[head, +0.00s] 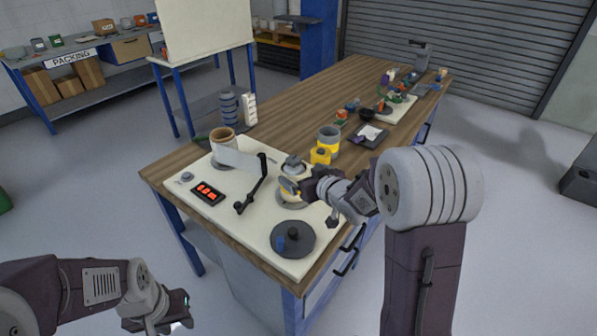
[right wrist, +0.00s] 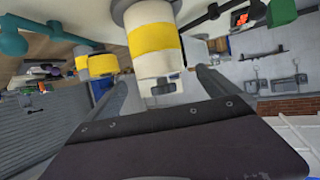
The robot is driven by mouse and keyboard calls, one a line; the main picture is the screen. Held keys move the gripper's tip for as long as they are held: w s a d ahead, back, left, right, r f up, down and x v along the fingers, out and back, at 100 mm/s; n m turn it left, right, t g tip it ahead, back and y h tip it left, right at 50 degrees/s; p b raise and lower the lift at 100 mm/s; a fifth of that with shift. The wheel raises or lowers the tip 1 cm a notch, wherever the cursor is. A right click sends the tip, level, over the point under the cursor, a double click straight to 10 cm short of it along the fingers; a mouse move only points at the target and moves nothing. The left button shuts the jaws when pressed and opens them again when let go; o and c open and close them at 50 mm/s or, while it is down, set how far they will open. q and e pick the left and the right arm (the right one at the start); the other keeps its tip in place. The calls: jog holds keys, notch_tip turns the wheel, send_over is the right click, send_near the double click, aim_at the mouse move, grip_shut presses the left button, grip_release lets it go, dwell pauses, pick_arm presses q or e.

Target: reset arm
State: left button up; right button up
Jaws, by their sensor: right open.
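My right gripper (head: 308,188) reaches over the table to a white roller with a yellow band (head: 291,183) on the cream board (head: 240,228). In the right wrist view my two fingers (right wrist: 165,88) stand apart, and the roller (right wrist: 153,38) shows above and between them. I see no finger pressed on it; contact cannot be told for certain. My left gripper (head: 166,316) hangs low at the bottom left, off the table; its fingers are too small and dark to read.
A yellow-grey container (head: 328,140) stands just behind.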

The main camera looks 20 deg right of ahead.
dwell(0.7)
jog(key=s+a+r+p, duration=0.2)
jog(key=a+r+p, duration=0.2)
jog(key=r+p, duration=0.4)
jog(key=s+d+f+m+g+h, duration=0.1)
jog(key=s+f+g, duration=0.5)
jog(key=s, duration=0.6)
jog(key=s+d+f+m+g+h, duration=0.1)
jog(key=s+f+g, duration=0.4)
jog(key=s, duration=0.7)
jog(key=shift+s+d+f+m+g+h, duration=0.3)
jog(key=shift+d+f+m+g+h, duration=0.1)
jog(key=shift+d+g, duration=0.1)
